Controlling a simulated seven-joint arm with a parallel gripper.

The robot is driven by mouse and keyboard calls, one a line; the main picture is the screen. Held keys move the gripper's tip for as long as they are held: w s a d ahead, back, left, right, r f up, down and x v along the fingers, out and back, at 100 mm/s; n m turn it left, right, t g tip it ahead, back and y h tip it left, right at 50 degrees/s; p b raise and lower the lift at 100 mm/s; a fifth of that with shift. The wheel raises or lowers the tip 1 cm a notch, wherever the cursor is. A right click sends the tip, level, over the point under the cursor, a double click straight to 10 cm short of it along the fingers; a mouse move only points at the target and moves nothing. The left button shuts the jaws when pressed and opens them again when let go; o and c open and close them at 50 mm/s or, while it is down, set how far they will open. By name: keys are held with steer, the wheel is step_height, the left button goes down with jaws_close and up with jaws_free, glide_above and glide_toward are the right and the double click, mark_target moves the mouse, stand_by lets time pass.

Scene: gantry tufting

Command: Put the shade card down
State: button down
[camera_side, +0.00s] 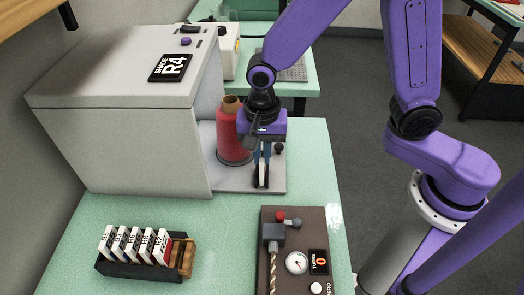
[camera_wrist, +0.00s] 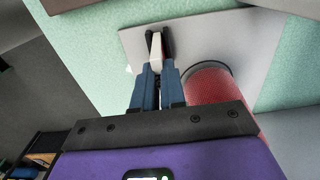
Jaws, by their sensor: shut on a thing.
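My gripper (camera_side: 261,178) points down over the grey base plate (camera_side: 226,184), just right of the red yarn cone (camera_side: 233,140). In the wrist view its fingertips (camera_wrist: 155,45) are shut on a thin pale shade card (camera_wrist: 156,44), seen edge-on. The card's printed face is hidden, and in the side view the fingers mostly cover it. The grey plate (camera_wrist: 200,30) lies beneath the card in the wrist view; I cannot tell whether they touch. The red cone (camera_wrist: 213,95) stands close to the right of the fingers there.
A grey machine (camera_side: 120,150) with a black "SHADE R4" sign (camera_side: 172,67) stands left of the cone. A rack (camera_side: 130,271) holds several labelled cards, with bare wooden slots at its right end. A brown control panel (camera_side: 290,250) with lever and dial lies in front. Green table is clear between.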

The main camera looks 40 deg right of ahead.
steer(key=shift+f, duration=0.25)
steer(key=c, duration=1.2)
jaws_free()
steer(key=shift+r, duration=0.15)
step_height(320, 180, up, 12)
steer(key=s+d+f+n, duration=0.3)
steer(key=s+d+n, duration=1.2)
steer(key=s+n, duration=0.3)
steer(key=n, duration=0.3)
steer(key=shift+f+n, duration=0.2)
steer(key=shift+n, duration=0.1)
steer(key=shift+w+d, duration=0.1)
